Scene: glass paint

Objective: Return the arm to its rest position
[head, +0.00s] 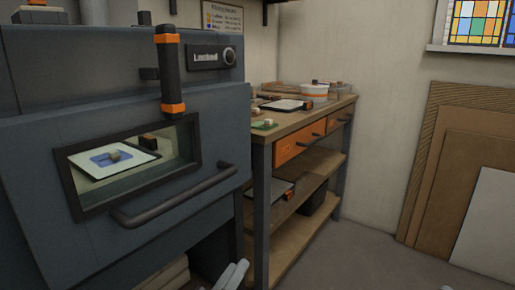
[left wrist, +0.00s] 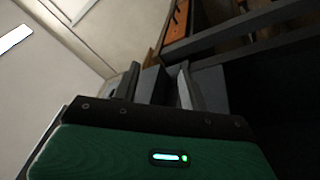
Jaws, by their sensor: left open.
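My left gripper (head: 234,276) shows only as grey fingertips at the bottom edge of the head view, low in front of the kiln and near the bench leg. In the left wrist view its two fingers (left wrist: 158,88) stand apart with nothing between them. The rest of the left arm is out of the head view. My right gripper is in neither view.
A dark blue kiln (head: 205,225) with a closed door, handle bar (head: 175,200) and window stands at left. A white sheet with a blue piece (head: 110,157) shows through the window. A wooden workbench (head: 290,122) stands beside it. Panels (head: 455,170) lean at right; floor there is clear.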

